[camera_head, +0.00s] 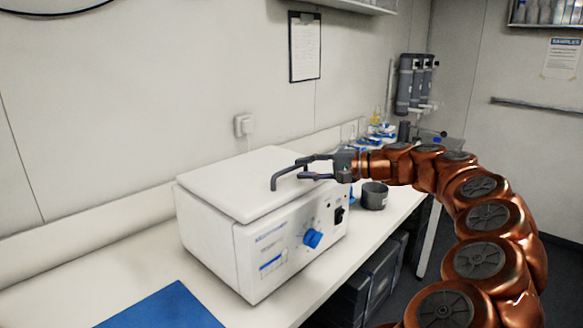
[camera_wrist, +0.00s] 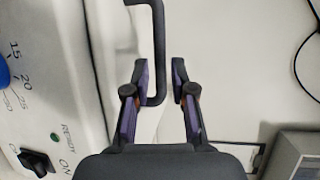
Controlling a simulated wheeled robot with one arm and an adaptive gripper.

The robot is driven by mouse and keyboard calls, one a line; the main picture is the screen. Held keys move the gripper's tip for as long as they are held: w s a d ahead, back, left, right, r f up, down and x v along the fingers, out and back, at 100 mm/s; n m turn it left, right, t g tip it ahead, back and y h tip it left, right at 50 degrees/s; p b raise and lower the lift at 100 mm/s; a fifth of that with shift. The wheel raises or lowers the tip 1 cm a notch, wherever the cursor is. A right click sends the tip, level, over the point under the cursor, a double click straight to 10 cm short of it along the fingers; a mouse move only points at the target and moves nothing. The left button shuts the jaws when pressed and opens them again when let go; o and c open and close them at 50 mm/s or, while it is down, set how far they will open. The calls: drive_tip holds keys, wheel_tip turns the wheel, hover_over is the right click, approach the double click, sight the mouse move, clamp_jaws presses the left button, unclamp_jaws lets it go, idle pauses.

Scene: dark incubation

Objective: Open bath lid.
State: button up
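The bath (camera_head: 265,245) is a white box on the bench with a blue knob (camera_head: 312,239) on its front panel. Its white lid (camera_head: 250,180) lies flat and shut on top. A dark bent-bar handle (camera_head: 274,183) sticks out at the lid's front edge. My gripper (camera_head: 304,168) reaches in from the right at the handle. In the wrist view my gripper (camera_wrist: 160,64) is open, with the handle's long bar (camera_wrist: 159,40) between its fingers. The bar is close to the left finger, with a gap to the right one. I cannot tell if they touch.
A dark grey cup (camera_head: 374,195) stands on the bench right of the bath, below my arm. A blue mat (camera_head: 165,308) lies at the front left. A clipboard (camera_head: 305,47) and wall socket (camera_head: 243,125) are behind. Bench space left of the bath is clear.

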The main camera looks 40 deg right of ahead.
sight(295, 169)
drive_tip(key=x, duration=0.4)
drive_tip(key=shift+a+p, duration=0.1)
drive_tip(key=shift+p, duration=0.2)
clamp_jaws()
